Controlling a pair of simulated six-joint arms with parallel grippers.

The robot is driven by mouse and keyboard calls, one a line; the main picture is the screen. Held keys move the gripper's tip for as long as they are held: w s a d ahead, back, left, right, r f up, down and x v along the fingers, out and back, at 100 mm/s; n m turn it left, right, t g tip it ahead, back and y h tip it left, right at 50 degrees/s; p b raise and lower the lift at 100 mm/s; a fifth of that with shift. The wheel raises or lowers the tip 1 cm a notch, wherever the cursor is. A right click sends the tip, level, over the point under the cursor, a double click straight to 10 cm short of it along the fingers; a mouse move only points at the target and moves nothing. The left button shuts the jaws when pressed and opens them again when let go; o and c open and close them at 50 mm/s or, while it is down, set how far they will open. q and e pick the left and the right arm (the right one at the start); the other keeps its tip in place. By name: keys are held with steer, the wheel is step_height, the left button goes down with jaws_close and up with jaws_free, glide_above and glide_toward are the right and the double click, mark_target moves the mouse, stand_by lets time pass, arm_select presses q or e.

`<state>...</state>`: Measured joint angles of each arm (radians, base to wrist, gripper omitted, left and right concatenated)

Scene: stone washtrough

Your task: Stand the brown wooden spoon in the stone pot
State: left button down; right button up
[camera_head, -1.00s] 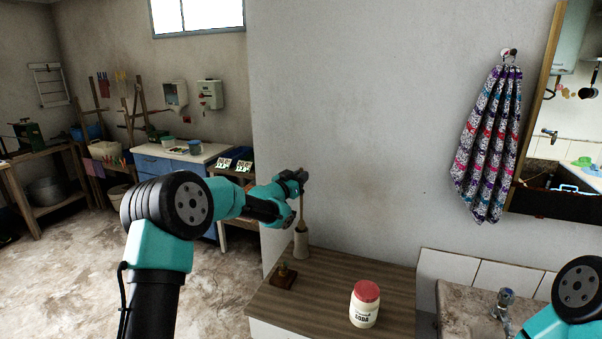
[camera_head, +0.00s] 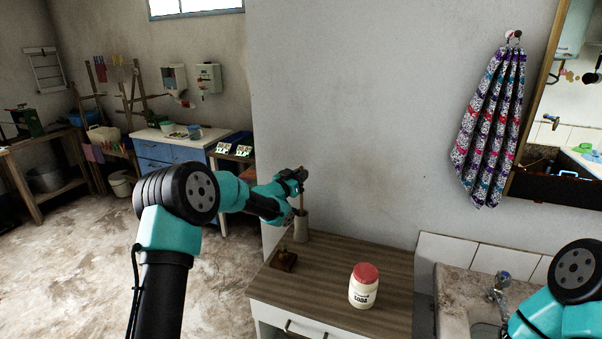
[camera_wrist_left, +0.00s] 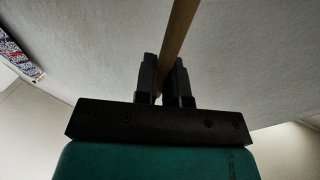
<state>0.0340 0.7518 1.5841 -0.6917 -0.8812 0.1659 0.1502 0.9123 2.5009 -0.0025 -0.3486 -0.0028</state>
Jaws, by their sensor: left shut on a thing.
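My left gripper (camera_head: 298,180) is shut on the brown wooden spoon (camera_head: 301,201) and holds it upright. In the left wrist view the spoon's stick (camera_wrist_left: 178,35) runs up between the two fingers (camera_wrist_left: 164,82), leaning slightly.
A small brown object (camera_head: 285,260) stands on the wooden counter (camera_head: 325,270) in front of the pot. A soda jar (camera_head: 364,287) with a red lid stands further right. The wall is close behind the pot. A stone trough (camera_head: 455,290) lies at the right.

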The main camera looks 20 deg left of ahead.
arm_select(q)
steer(key=c, duration=1.1)
jaws_free()
steer(key=shift+s, duration=0.1)
steer(key=v, duration=1.7)
steer(key=shift+s+a+f, duration=0.1)
steer(key=shift+f, duration=0.05)
